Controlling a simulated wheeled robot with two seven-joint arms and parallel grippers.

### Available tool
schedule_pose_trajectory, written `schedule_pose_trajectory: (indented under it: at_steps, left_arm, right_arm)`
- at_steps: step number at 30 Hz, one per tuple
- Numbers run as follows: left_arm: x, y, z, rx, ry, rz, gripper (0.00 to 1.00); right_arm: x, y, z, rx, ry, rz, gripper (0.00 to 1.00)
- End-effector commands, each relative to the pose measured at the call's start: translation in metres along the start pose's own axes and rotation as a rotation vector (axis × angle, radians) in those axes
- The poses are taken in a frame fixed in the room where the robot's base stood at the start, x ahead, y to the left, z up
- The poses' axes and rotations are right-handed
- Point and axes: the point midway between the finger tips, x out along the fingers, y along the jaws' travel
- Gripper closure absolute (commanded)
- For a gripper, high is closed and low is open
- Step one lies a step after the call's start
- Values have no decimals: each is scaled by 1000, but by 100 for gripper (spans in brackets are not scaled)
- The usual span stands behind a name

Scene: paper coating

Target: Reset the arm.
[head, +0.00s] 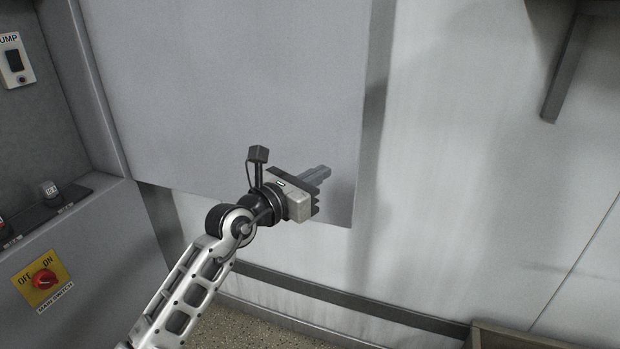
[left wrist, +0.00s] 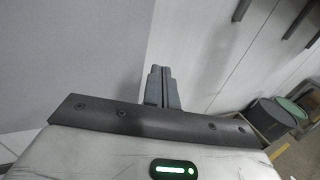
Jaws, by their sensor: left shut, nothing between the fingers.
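My left arm comes in from the lower left of the head view, stretched up and to the right. My left gripper (head: 322,172) is shut and empty, its fingers pointing right in front of a large grey panel (head: 240,80). The shut fingers also show in the left wrist view (left wrist: 161,84), pressed together with nothing between them. Whether the fingers touch the panel I cannot tell. My right gripper is in neither view.
A grey cabinet with a yellow main switch plate (head: 41,282) and red knob stands at the left. A pump switch (head: 14,60) is above it. A white wall (head: 480,150) is at the right. Round containers (left wrist: 272,118) stand at the right of the left wrist view.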

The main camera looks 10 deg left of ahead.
Motion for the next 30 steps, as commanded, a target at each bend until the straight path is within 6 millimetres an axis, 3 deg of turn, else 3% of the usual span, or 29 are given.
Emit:
schedule_pose_trajectory:
  at_steps: [7, 11, 16, 20, 26, 30]
  left_arm:
    - [-24, -11, -1, -7, -2, -1, 100]
    - [-33, -23, -11, -142, -25, -34, 100]
    - [-61, -46, -39, -653, -109, -91, 100]
    - [-92, -47, -69, -1159, -186, -53, 100]
    - [-149, -40, -148, -1931, -284, 181, 100]
    - [-199, -52, -219, -2427, -345, 465, 100]
  right_arm:
    - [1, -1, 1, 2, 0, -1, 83]
    - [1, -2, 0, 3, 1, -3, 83]
    - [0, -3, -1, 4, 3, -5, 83]
    - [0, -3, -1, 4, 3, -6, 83]
    - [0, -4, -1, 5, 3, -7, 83]
    - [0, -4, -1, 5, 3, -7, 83]
